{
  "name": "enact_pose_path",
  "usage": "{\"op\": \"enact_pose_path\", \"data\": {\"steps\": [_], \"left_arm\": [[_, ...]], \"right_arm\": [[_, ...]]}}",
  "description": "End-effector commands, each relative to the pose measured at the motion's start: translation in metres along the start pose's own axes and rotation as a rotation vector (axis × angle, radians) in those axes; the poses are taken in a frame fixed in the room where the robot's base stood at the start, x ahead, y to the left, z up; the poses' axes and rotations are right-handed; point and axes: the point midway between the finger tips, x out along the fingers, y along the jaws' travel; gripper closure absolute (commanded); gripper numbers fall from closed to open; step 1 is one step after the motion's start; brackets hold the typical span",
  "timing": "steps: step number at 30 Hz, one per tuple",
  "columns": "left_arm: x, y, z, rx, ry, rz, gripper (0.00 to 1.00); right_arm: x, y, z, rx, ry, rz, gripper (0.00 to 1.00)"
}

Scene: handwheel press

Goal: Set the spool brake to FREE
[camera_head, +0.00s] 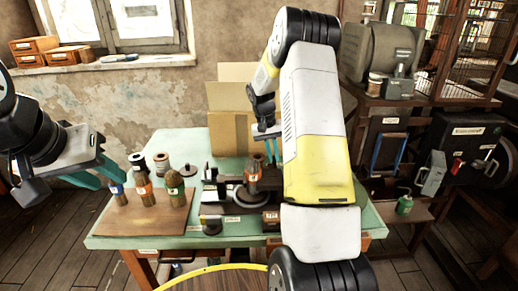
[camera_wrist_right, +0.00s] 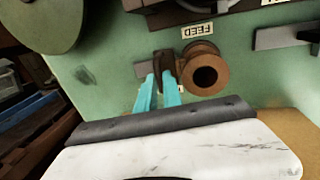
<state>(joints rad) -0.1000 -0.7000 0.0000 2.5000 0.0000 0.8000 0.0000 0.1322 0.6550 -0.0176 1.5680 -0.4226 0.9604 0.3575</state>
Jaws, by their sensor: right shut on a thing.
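My right gripper (camera_head: 270,150) reaches down over the back of the green table. In the right wrist view its teal fingertips (camera_wrist_right: 166,80) are shut on a small dark brown lever-like piece (camera_wrist_right: 165,63). This piece stands right beside a copper-brown spool (camera_wrist_right: 205,72) with a round hole. A label reading FEED (camera_wrist_right: 203,30), upside down, lies behind the spool. No FREE marking is legible. My left gripper (camera_head: 102,172) is open and empty, left of the table and above the floor.
The green table (camera_head: 120,225) carries a brown board (camera_head: 148,215) with several bottles, and a press base (camera_head: 228,196). A cardboard box (camera_head: 228,132) stands at the back. A grey machine (camera_head: 382,55) and a black cabinet (camera_head: 462,140) are to the right.

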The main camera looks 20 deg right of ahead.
Motion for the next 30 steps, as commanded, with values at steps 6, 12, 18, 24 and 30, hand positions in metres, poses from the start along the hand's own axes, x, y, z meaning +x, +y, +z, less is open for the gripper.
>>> {"op": "enact_pose_path", "data": {"steps": [6, 12, 18, 24, 30], "left_arm": [[0.0, 0.0, 0.0, 0.0, 0.0, 0.0, 0.64], [0.0, 0.0, 0.0, 0.0, 0.0, 0.0, 0.64], [0.0, 0.0, 0.0, 0.0, 0.0, 0.0, 0.64], [0.0, 0.0, 0.0, 0.0, 0.0, 0.0, 0.64], [0.0, 0.0, 0.0, 0.0, 0.0, 0.0, 0.64]], "right_arm": [[-0.001, 0.002, -0.001, 0.001, 0.002, 0.0, 1.0], [0.004, 0.029, -0.001, 0.004, 0.002, 0.001, 1.0], [0.008, 0.05, -0.001, 0.002, 0.004, 0.001, 1.0], [0.008, 0.051, -0.001, 0.002, 0.004, 0.003, 1.0], [0.009, 0.051, -0.001, 0.002, 0.003, 0.003, 0.8]]}}
